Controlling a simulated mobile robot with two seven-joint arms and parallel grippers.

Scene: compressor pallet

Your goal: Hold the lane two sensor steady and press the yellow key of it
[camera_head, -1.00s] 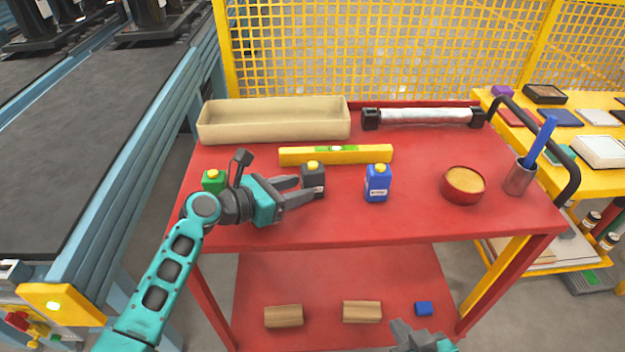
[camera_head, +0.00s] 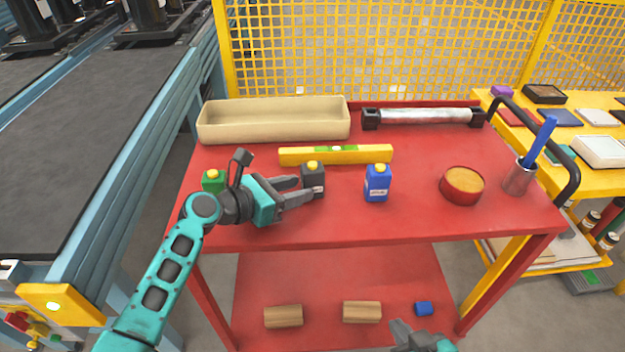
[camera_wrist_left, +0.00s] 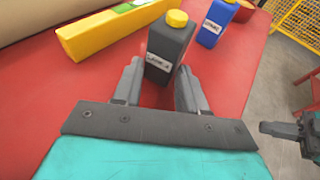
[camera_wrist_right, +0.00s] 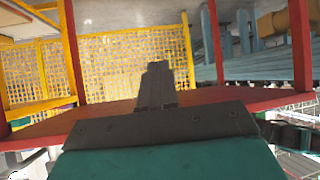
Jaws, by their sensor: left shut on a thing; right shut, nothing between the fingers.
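A dark grey box-shaped sensor (camera_head: 313,183) with a yellow key (camera_head: 312,165) on top and a white label stands upright on the red cart top. In the left wrist view, the dark sensor (camera_wrist_left: 168,52) sits between the fingertips, its label small and blurred and its yellow key (camera_wrist_left: 177,18) uncovered. My left gripper (camera_head: 308,190) is shut on its lower body from the left. A blue sensor (camera_head: 377,185) stands to its right, and a green one (camera_head: 213,181) is partly behind my left arm. My right gripper (camera_head: 400,328) is low at the cart's front, shut and empty (camera_wrist_right: 157,85).
A yellow spirit level (camera_head: 300,156) lies behind the sensors. A beige tray (camera_head: 270,132) and a wrapped roller stand at the back. A red bowl (camera_head: 462,192) and a cup (camera_head: 520,178) are at the right. Wooden blocks (camera_head: 362,312) lie on the lower shelf.

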